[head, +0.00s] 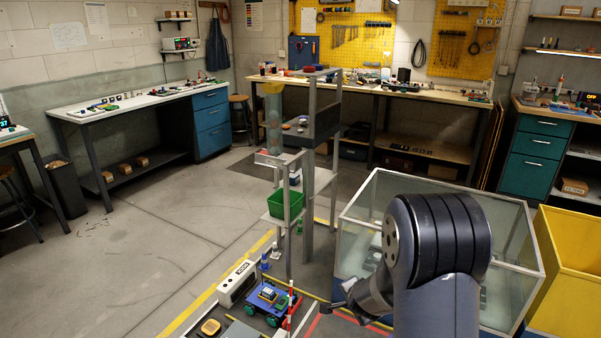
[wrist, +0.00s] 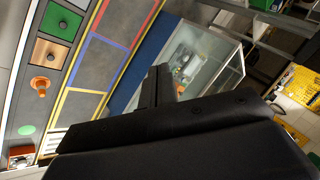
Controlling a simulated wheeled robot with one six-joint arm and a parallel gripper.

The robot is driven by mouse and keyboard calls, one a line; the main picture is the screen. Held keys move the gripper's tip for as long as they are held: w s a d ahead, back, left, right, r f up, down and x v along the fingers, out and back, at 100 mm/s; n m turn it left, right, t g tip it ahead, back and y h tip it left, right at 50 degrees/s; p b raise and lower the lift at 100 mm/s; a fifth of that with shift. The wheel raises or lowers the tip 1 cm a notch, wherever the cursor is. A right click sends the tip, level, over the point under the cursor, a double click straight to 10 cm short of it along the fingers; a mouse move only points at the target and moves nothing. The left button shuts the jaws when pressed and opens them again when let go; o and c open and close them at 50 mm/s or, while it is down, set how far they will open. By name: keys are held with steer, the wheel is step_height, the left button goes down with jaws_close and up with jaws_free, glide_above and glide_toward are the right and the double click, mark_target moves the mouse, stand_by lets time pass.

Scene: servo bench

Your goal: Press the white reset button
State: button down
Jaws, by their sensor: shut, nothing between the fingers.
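My gripper (head: 342,299) hangs low in front of the glass-walled case in the head view, partly hidden by my arm. In the wrist view its black fingers (wrist: 160,85) are together, with nothing between them. I cannot make out a white reset button in either view.
A clear-walled case (head: 360,215) stands beside my arm, with a yellow bin (head: 570,250) to its right. A white box (head: 237,283) and a blue wheeled toy (head: 272,302) are on the floor area at the left. A metal stand holds a green crate (head: 285,204). Open floor lies further left.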

steer(key=s+a+r+m+y+p, duration=0.1)
steer(key=a+r+m+p, duration=0.1)
steer(key=r, duration=0.7)
steer(key=s+a+r+m+y+p, duration=0.1)
steer(key=a+r+m+y+p, duration=0.1)
steer(key=a+r+p, duration=0.3)
steer(key=s+a+r+m+y+p, duration=0.1)
steer(key=a+r+m+y+p, duration=0.1)
steer(key=r, duration=1.2)
steer(key=a+m+p, duration=0.1)
steer(key=a+p, duration=0.1)
steer(key=shift+s+m+p, duration=0.25)
steer(key=shift+m+p, duration=0.05)
steer(key=shift+a+r, duration=0.1)
